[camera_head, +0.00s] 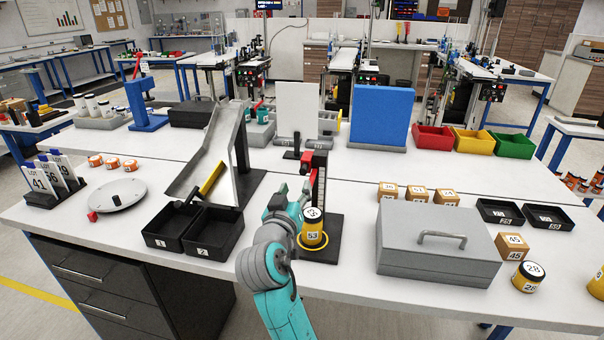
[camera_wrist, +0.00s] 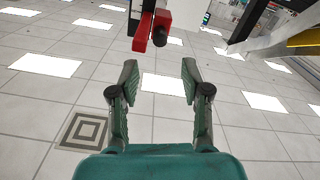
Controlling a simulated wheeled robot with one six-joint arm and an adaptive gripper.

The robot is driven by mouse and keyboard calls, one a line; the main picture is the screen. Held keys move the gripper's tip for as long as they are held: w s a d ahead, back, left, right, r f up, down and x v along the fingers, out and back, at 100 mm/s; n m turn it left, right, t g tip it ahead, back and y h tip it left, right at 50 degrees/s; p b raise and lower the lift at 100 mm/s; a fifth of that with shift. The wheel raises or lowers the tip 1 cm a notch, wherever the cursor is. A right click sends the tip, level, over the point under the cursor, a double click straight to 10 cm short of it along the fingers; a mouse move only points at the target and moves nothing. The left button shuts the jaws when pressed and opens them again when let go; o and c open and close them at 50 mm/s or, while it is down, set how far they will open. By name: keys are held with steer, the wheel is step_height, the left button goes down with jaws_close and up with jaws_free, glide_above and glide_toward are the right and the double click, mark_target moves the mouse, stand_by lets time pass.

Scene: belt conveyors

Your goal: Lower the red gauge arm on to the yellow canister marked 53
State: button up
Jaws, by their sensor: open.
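The yellow canister marked 53 (camera_head: 313,232) stands upright, with a black lid also marked 53, on the black base of the gauge stand (camera_head: 322,254), within a yellow ring. The gauge's upright column rises behind it, with a scale and the red gauge arm (camera_head: 313,177) above the lid, apart from it. The wrist view shows the red arm (camera_wrist: 142,32) beyond my fingertips. My gripper (camera_wrist: 159,78) is open, with nothing between its fingers. In the head view my gripper (camera_head: 281,200) is left of the column, partly hidden by my arm.
Two black bins (camera_head: 211,232) and a metal chute (camera_head: 222,150) stand to the left. A grey toolbox (camera_head: 436,245) stands to the right, with a yellow canister marked 28 (camera_head: 527,277) beyond it. A blue panel (camera_head: 381,116) stands behind.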

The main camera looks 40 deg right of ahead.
mark_target(302, 172)
steer(key=x, duration=0.8)
steer(key=shift+w+d, duration=0.1)
steer(key=shift+c, duration=0.2)
jaws_close()
